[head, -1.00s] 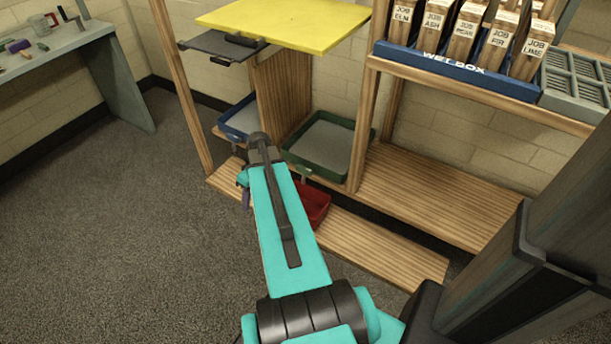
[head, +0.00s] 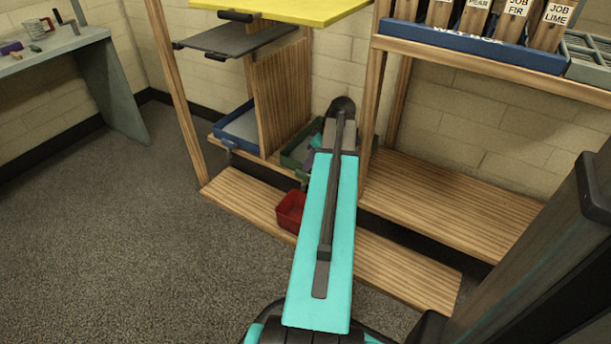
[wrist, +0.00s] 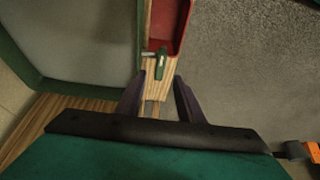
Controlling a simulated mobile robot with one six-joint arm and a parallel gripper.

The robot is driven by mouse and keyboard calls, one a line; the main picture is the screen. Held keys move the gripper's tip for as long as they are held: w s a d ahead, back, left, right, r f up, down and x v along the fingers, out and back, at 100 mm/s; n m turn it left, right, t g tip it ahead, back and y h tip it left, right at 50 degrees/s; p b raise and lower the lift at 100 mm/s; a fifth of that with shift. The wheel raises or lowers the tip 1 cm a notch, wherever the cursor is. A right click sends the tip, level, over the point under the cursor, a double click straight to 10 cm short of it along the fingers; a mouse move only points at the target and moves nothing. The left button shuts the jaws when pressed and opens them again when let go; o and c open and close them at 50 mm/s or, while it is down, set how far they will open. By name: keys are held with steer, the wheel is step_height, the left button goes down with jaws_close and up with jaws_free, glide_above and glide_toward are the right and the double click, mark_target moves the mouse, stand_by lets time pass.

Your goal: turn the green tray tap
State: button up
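The green tray (wrist: 32,83) fills the left of the wrist view, with its grey inside and green rim. In the head view the green tray (head: 290,157) sits on the rack's lower shelf, mostly hidden behind my arm. Its tap shows in the wrist view as a small green handle (wrist: 161,66) with a pale metal stub beside it, near the tray's edge. My gripper (wrist: 161,82) is open with two dark fingers. The handle lies just beyond the fingertips, roughly between them, and I see no contact. The head view hides the tap and fingers.
A red tray (head: 290,211) stands low under the green one; it also shows in the wrist view (wrist: 184,32). A blue tray (head: 238,128) sits left of a wooden divider (head: 282,95). A wooden post (head: 373,120) stands close to my arm's right. Open floor lies left.

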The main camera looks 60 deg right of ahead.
mark_target(304, 173)
steer(key=shift+f, duration=0.15)
steer(key=shift+b+x, duration=1.75)
steer(key=shift+x, duration=1.9)
jaws_close()
